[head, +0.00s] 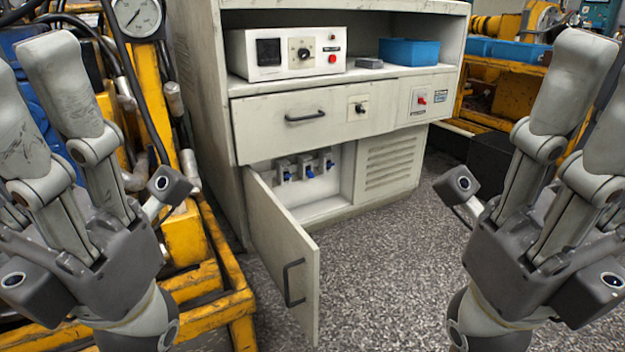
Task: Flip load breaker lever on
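A grey-white cabinet (215,130) stands ahead of me. Its lower left door (285,255) is open, swung toward me. Inside the opening, several small switches with blue levers (308,170) sit in a row on the back wall. A red switch (421,100) is on the right end of the upper panel, and a black one (359,107) is beside it to the left. I cannot tell which is the load breaker lever. My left gripper (105,135) is open and empty at the left. My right gripper (525,130) is open and empty at the right. Both are apart from the cabinet.
A white control box (285,53) and a blue bin (408,51) stand on the cabinet shelf. Yellow machinery with a gauge (137,16) stands close on the left. More yellow equipment (490,85) is at the back right. The speckled floor (390,270) is clear in the middle.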

